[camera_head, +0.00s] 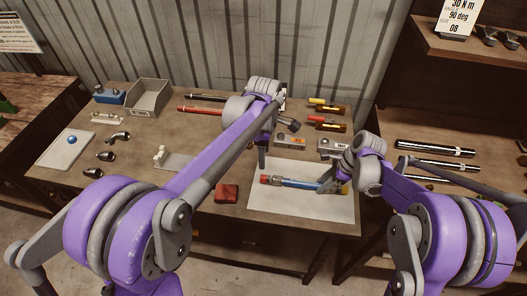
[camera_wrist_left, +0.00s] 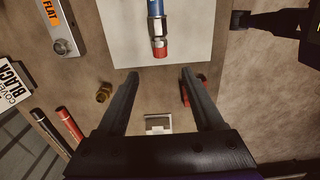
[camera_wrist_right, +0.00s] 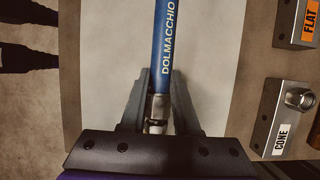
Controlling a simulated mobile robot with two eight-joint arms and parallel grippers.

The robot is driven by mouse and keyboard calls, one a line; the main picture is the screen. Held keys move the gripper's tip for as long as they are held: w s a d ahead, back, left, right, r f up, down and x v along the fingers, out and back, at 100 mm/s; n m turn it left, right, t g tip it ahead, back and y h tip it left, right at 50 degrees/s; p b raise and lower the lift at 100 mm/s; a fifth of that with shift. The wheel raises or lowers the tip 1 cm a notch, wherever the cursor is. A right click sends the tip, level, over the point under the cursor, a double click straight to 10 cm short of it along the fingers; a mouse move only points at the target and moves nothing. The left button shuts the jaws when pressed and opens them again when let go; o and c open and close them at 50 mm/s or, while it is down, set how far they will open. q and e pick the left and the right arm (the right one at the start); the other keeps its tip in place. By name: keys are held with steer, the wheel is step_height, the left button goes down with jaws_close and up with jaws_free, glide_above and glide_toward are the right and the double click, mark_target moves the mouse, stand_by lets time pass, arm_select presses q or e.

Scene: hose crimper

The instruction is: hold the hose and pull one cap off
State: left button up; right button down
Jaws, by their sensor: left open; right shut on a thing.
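The blue hose (camera_head: 298,183) lies over a white sheet (camera_head: 300,208) on the workbench. A red cap (camera_head: 265,179) covers its left end; a metal fitting shows beside it. The hose (camera_wrist_left: 155,8) and red cap (camera_wrist_left: 160,48) also show in the left wrist view. My left gripper (camera_wrist_left: 160,75) is open and empty, with the cap just beyond its fingertips, in line with the gap. My right gripper (camera_wrist_right: 161,90) is shut on the hose (camera_wrist_right: 164,45) near its other metal fitting. The far right end is mostly hidden by the right gripper; something yellow shows there.
A red block (camera_head: 227,193) lies left of the sheet. Metal blocks labelled CONE (camera_wrist_right: 276,118) and FLAT (camera_wrist_left: 62,40) stand behind it. A grey bin (camera_head: 149,98) and loose fittings sit at the left.

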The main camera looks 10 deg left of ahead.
mark_target(264, 176)
arm_select(q)
step_height(264, 176, down, 11)
steer(key=shift+f, duration=0.2)
stand_by(0.4)
jaws_close()
stand_by(0.4)
stand_by(1.4)
